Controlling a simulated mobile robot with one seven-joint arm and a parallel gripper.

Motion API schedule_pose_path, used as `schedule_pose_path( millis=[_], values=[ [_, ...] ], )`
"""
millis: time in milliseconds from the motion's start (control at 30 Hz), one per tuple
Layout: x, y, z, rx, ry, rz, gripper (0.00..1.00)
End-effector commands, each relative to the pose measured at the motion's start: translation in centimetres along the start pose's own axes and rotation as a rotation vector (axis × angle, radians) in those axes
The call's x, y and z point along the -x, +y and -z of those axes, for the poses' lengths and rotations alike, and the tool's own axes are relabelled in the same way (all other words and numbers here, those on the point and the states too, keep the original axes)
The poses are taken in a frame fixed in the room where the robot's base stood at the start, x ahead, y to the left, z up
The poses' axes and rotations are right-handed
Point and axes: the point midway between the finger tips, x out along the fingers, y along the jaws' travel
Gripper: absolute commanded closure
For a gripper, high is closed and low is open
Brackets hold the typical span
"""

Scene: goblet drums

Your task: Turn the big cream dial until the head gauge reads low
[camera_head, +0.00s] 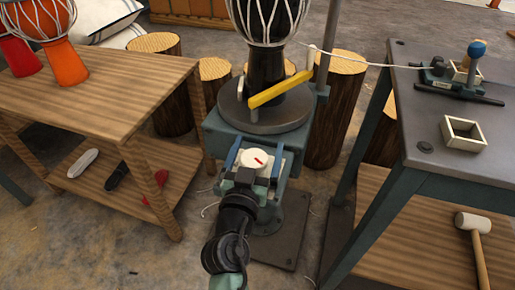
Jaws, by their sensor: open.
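The cream dial (261,163) is round with a red mark, on the front of a blue-grey drum stand (236,141). The mark slants toward the lower right. My gripper (254,157) is open, with one blue finger on the left of the dial and one on the right. I cannot tell whether the fingers touch it. A dark goblet drum (266,66) with white cords stands on the stand's round plate. A yellow bar (280,90) crosses in front of it. I cannot make out a gauge reading.
A wooden table (100,84) with orange and red drums (68,64) is on the left. A grey-topped bench (435,105) with an open box (463,134) and a mallet (473,222) below is on the right. Log stumps (335,110) stand behind. A cord (350,58) runs from the drum to the bench.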

Motion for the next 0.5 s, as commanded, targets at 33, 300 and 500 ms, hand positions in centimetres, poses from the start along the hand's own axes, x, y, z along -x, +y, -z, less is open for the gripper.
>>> schedule_pose_path(
  millis=[33,300,500],
  values=[
    [0.01,0.01,0.0,0.0,0.0,0.0,0.02],
    [0.03,0.0,0.0,0.0,0.0,0.0,0.42],
    [0.04,0.0,-0.01,0.0,0.0,0.0,0.78]
  ],
)
